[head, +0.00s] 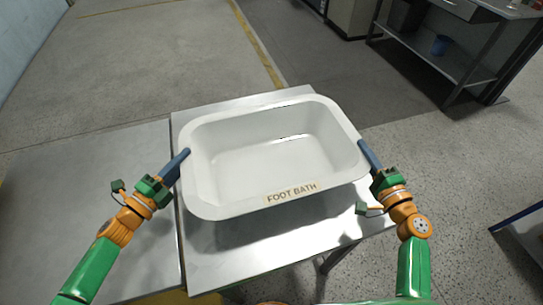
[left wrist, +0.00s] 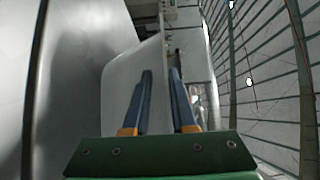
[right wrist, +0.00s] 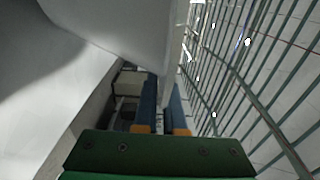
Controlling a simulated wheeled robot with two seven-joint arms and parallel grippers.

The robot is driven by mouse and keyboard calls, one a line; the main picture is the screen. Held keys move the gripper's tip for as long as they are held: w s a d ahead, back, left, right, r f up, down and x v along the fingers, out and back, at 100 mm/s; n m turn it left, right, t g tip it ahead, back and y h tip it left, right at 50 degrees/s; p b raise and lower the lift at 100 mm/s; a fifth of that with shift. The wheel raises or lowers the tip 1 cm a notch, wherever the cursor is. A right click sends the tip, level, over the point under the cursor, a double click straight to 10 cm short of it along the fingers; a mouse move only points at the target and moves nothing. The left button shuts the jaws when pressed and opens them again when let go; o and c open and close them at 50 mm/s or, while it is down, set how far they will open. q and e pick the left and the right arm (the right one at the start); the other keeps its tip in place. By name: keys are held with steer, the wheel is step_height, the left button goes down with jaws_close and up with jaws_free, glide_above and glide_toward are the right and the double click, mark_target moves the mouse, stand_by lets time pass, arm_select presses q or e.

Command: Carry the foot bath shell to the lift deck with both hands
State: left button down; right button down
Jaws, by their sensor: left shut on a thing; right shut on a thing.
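The foot bath shell (head: 275,150) is a white open tub with a wide rim and a FOOT BATH label on its near side. It is roughly level, above a metal table, with a shadow under its near edge. My left gripper (head: 185,154) is shut on its left rim, and my right gripper (head: 364,148) is shut on its right rim. The shell's wall also shows in the left wrist view (left wrist: 122,85) and the right wrist view (right wrist: 125,28). A flat grey surface (head: 85,205) lies left of the table; I cannot tell whether it is the lift deck.
The metal table (head: 225,270) is under the shell, with a narrow seam between it and the grey surface. A workbench (head: 450,70) with a shelf stands at the back right. A blue-edged item (head: 520,218) is at the right edge. The floor behind is clear.

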arm_select(q)
steer(key=shift+s+d+f, duration=0.15)
steer(key=shift+d+f, duration=0.1)
steer(key=shift+f, duration=0.05)
arm_select(e)
steer(key=shift+a, duration=0.2)
